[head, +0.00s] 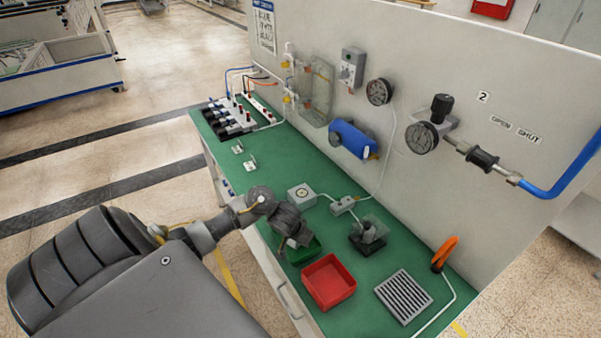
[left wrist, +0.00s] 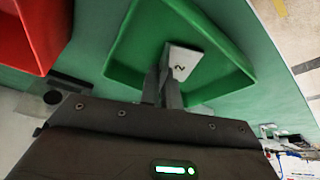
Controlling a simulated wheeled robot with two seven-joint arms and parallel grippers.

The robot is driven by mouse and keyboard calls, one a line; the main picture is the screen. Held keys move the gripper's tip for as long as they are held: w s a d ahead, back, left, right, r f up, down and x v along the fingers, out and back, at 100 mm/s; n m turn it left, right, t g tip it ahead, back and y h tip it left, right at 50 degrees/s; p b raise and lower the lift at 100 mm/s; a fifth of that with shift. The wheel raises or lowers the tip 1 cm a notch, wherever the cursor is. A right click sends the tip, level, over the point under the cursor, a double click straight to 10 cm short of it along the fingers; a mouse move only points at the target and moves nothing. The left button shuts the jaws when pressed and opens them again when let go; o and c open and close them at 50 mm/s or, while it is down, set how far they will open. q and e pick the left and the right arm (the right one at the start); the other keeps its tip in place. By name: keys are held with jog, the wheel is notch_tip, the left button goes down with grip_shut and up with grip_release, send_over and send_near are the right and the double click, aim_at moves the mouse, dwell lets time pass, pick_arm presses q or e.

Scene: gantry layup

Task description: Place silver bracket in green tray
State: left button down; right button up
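The green tray (left wrist: 225,48) lies below my left gripper (left wrist: 166,72) in the left wrist view. In the head view the tray (head: 313,250) is partly hidden behind the left gripper (head: 296,240). The silver bracket (left wrist: 187,62), a small pale plate with dark marks, is at the fingertips. The fingers are close together and look shut on its edge. The bracket is over the tray's inside; I cannot tell whether it touches the floor of the tray. My right gripper is in neither view.
A red tray (head: 328,282) stands right beside the green one. A grey ribbed plate (head: 404,296) and a clear-topped fixture (head: 368,234) are to the right. A small gauge box (head: 301,195) lies behind. Two small pale pieces (head: 250,163) lie farther left on the green bench.

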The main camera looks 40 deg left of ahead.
pick_arm(q)
jog(key=shift+f, duration=0.2)
jog(key=c, duration=1.6)
grip_release()
jog(key=shift+r, duration=0.35)
jog(key=p+v, duration=0.2)
jog(key=v, duration=0.2)
jog(key=shift+r, duration=0.3)
jog(key=shift+s+v, duration=0.2)
jog(key=shift+v, duration=3.4)
